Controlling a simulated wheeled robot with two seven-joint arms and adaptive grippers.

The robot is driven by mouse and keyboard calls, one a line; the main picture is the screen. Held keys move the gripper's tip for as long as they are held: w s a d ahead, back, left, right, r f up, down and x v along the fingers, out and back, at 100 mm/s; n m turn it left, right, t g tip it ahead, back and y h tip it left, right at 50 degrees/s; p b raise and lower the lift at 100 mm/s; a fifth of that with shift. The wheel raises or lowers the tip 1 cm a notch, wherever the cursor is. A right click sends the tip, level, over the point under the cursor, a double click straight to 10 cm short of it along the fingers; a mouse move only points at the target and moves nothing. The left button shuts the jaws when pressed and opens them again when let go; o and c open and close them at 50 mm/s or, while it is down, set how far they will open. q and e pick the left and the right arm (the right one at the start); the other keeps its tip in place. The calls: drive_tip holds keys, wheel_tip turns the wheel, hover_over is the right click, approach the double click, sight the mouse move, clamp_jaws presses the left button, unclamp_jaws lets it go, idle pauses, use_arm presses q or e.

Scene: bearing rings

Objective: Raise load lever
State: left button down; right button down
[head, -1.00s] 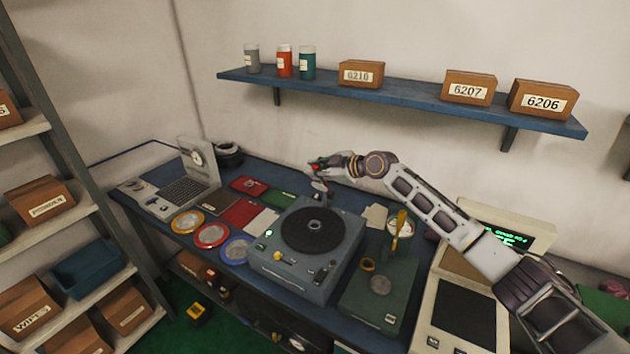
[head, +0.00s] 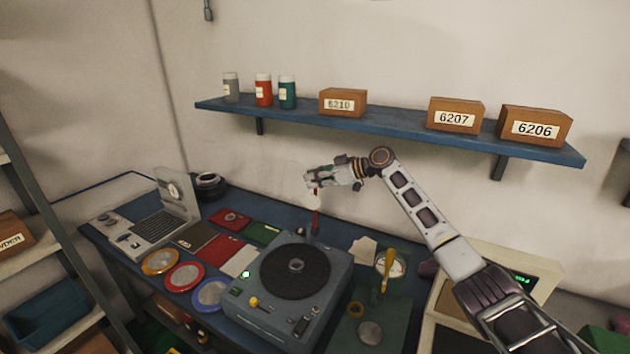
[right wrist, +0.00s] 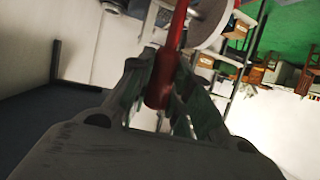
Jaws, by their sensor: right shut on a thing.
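The tester (head: 286,334) is a blue-grey box with a dark round turntable (head: 296,271) on top. The load lever (head: 316,222) is a thin red rod that stands about upright at the tester's back edge. My right gripper (head: 312,187) is at the lever's upper end. In the right wrist view the red handle of the lever (right wrist: 172,58) lies between the fingers of my right gripper (right wrist: 166,100), which are shut on it. The gripper hides the lever's top in the head view. My left gripper is not in view.
A laptop (head: 163,211) and coloured ring trays (head: 183,277) are to the left on the blue bench. A yellow-handled tool (head: 388,268) stands on a green unit at right. A blue shelf (head: 390,131) with boxes and jars hangs above the gripper.

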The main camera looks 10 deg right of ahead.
drive_tip(key=shift+d, duration=0.1)
drive_tip(key=c, duration=1.8)
unclamp_jaws()
drive_tip(key=o, duration=0.5)
drive_tip(key=shift+w+f, duration=0.1)
drive_tip(key=shift+w, duration=0.1)
drive_tip(key=shift+s+d, duration=0.1)
drive_tip(key=shift+s, duration=0.05)
drive_tip(key=v, duration=0.7)
drive_tip(key=shift+d, duration=0.2)
